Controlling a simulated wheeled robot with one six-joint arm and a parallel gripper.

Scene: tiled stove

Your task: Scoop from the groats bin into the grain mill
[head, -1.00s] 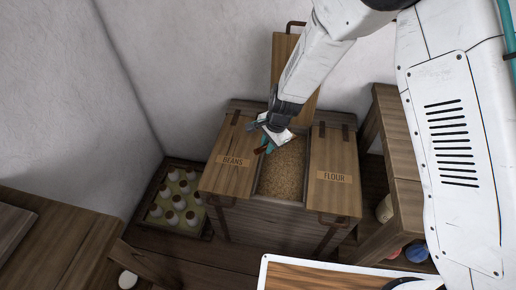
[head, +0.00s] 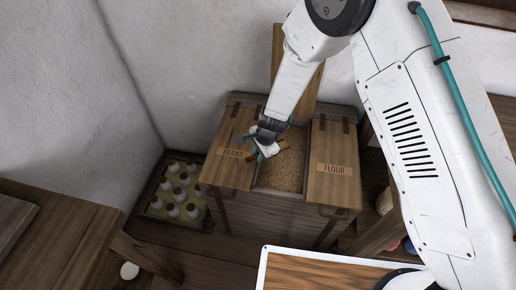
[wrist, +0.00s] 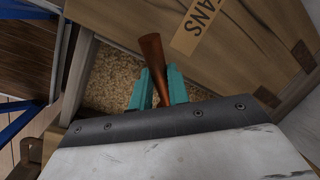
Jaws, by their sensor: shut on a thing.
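The groats bin is the open middle compartment of a wooden chest, full of tan grain (head: 284,172); the grain also shows in the wrist view (wrist: 112,75). My gripper (head: 264,154) is over the bin's left side, beside the BEANS lid. In the wrist view its teal fingers (wrist: 158,88) are shut on a copper-brown handle (wrist: 152,58), which I take to be the scoop's. The scoop's bowl is not clearly visible, so I cannot tell whether it holds grain. I cannot make out the grain mill in either view.
The BEANS lid (head: 229,155) and FLOUR lid (head: 333,170) are closed on either side. The middle lid (head: 310,88) stands raised behind. A crate of several white-bodied bottles (head: 175,187) is left of the chest. A white-rimmed wooden board (head: 315,272) is in front.

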